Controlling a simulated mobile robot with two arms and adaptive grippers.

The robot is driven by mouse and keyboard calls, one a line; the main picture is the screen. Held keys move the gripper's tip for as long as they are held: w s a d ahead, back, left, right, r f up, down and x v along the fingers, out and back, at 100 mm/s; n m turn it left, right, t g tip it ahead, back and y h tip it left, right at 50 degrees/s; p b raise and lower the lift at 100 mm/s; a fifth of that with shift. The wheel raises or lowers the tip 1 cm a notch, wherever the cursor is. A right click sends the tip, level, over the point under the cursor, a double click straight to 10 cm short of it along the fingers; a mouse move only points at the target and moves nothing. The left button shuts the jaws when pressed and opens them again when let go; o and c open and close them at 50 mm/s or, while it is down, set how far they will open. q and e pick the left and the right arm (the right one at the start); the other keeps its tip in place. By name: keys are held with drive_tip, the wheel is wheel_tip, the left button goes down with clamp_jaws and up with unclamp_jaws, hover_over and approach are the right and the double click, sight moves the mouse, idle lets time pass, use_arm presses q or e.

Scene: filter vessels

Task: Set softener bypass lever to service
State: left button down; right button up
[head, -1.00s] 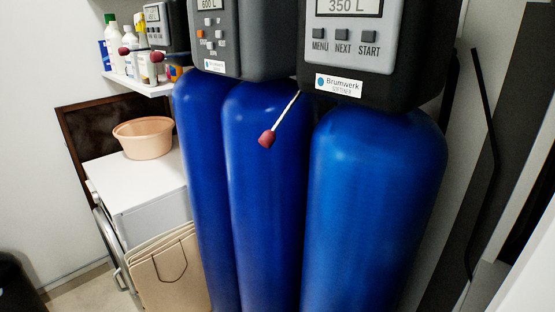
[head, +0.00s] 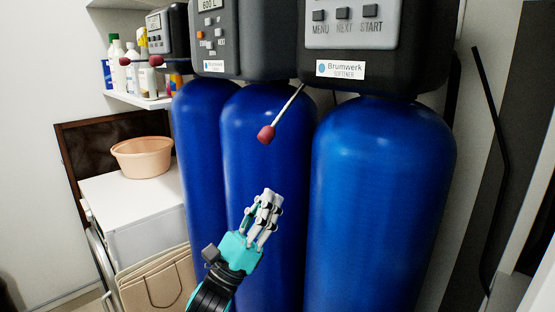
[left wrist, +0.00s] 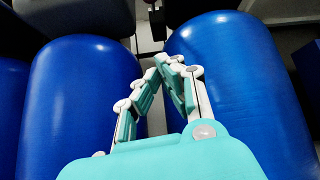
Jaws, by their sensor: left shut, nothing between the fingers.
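The softener bypass lever (head: 267,134) is a thin pale rod with a dark red knob. It slants down and left from under the softener's control head (head: 370,40), labelled Brumwerk Softener, on the right blue vessel (head: 380,200). My left gripper (head: 268,196) is shut and empty. In the head view it appears below the knob, apart from it, in front of the middle blue vessel (head: 240,110). In the left wrist view its fingertips (left wrist: 168,60) meet, pointing up between two vessels. My right gripper is not in view.
More red-knobbed levers (head: 156,61) stick out at the left control head. A shelf (head: 130,100) with bottles is behind them. A peach basin (head: 142,157) stands on a white cabinet (head: 120,200), with a beige bag (head: 158,282) below. A black pipe (head: 490,110) runs at the right.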

use_arm(q)
drive_tip(key=shift+s+r+m+h, duration=0.2)
drive_tip(key=shift+r+m+h, duration=0.1)
drive_tip(key=shift+r+m, duration=0.1)
wheel_tip(320, 180, up, 9)
drive_tip(key=w+d+p, duration=0.2)
drive_tip(key=p, duration=0.4)
drive_tip(key=shift+w+f, duration=0.1)
drive_tip(key=shift+p, duration=0.3)
